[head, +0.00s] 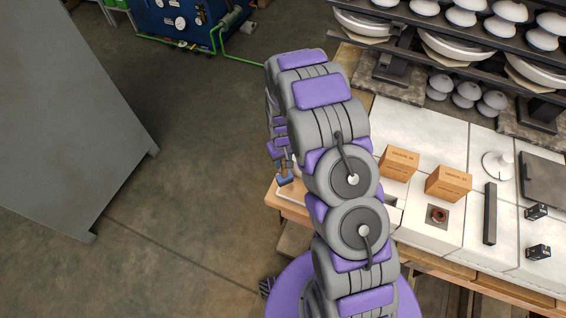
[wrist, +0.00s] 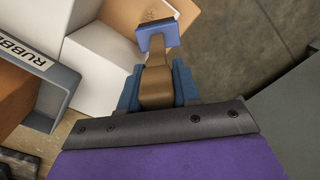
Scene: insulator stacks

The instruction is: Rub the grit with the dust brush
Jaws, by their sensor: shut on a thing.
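My gripper (wrist: 157,88) is shut on the brown handle of the dust brush (wrist: 156,75) in the wrist view. The brush's blue head (wrist: 160,36) points away from the fingers, in front of a tan surface with dark marks. I cannot tell whether those marks are grit. Whether the brush touches that surface is unclear. In the head view my gripper is mostly hidden behind my arm; a small blue part (head: 285,181) shows at the left end of the bench. No grit can be made out clearly there.
The white-topped bench (head: 430,140) holds two cardboard boxes (head: 449,184), a dark bar (head: 490,213) and small black blocks (head: 538,252). Insulator racks stand behind. A grey bin labelled RUBBER (wrist: 62,84) is left of the brush. A grey cabinet (head: 65,110) stands left; floor between is clear.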

